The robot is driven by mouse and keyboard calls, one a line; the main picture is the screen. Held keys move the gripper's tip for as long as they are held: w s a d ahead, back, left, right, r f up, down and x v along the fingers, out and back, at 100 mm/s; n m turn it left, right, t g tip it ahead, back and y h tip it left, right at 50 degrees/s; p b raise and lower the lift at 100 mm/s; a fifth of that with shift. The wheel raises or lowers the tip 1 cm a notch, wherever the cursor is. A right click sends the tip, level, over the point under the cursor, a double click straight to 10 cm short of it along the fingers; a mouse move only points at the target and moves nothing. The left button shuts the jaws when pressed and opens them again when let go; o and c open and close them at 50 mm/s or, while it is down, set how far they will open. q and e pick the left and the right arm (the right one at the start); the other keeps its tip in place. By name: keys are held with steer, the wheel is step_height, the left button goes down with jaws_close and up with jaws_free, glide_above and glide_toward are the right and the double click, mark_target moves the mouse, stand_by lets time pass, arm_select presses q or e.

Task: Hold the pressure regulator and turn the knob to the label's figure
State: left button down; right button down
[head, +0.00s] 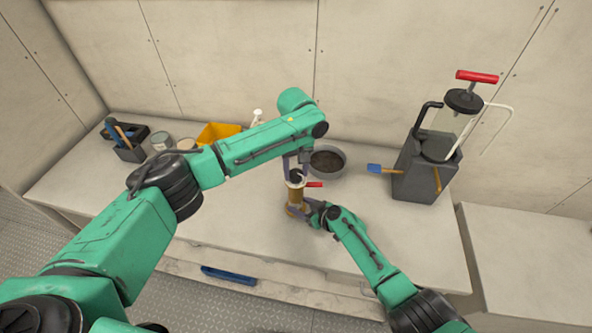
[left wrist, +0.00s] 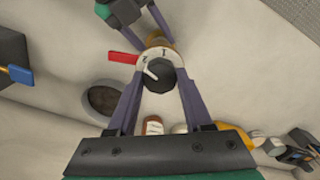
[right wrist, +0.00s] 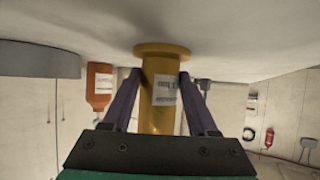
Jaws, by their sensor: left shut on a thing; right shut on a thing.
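The pressure regulator is a brass-yellow cylinder (head: 296,198) standing on the bench, with a red lever (head: 314,184) to its right. On top is a black knob (left wrist: 160,78) over a white dial (left wrist: 165,52). A white pointer mark on the knob points to the upper left in the left wrist view; the dial marks are too small to read surely. My left gripper (head: 296,174) comes from above and is shut on the knob. My right gripper (head: 308,208) is shut on the body, low down. A white label (right wrist: 165,91) faces the right wrist camera; its print is blurred.
A grey bowl with dark contents (head: 327,160) stands just behind the regulator. At right is a dark tank (head: 422,180) with a red-handled pump. A yellow bin (head: 216,133), cans and a tool caddy (head: 128,152) stand at left. The bench front is mostly clear.

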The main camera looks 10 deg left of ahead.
mark_target(297, 173)
arm_select(q)
steer(key=m, duration=0.6)
arm_select(e)
steer(key=shift+d, duration=0.1)
arm_select(q)
steer(key=m, duration=0.5)
steer(key=shift+m, duration=0.4)
steer(key=shift+d, duration=0.1)
arm_select(e)
steer(key=shift+f, duration=0.1)
arm_select(q)
steer(key=shift+c, duration=1.4)
jaws_free()
step_height(297, 173, up, 12)
